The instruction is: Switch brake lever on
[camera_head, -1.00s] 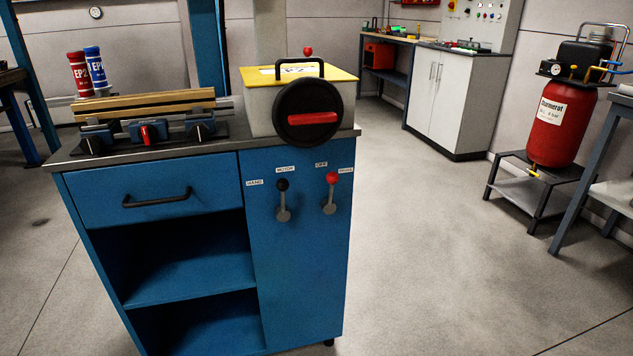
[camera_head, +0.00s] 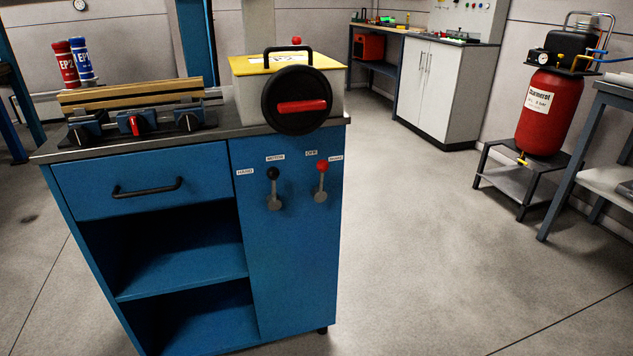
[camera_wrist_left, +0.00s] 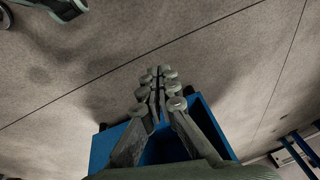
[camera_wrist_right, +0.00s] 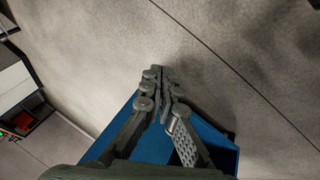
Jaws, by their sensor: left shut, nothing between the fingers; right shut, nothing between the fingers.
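The brake lever (camera_head: 321,181) is on the right of the blue cabinet's front panel, with a red ball knob at its top and a grey pivot below. Small labels sit on either side of the knob; the left one seems to read OFF, the right one is too small to read surely. Its knob points up and slightly right. My left gripper (camera_wrist_left: 158,75) is shut and empty in the left wrist view, with part of the blue cabinet behind it. My right gripper (camera_wrist_right: 162,72) is shut and empty in the right wrist view, also before blue cabinet surfaces. Neither gripper shows in the head view.
A second lever (camera_head: 272,188) with a black knob stands left of the red one. The blue cabinet (camera_head: 285,270) carries a box with a black wheel (camera_head: 297,122). A red tank (camera_head: 549,110) stands at right. The floor (camera_head: 430,240) right of the cabinet is clear.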

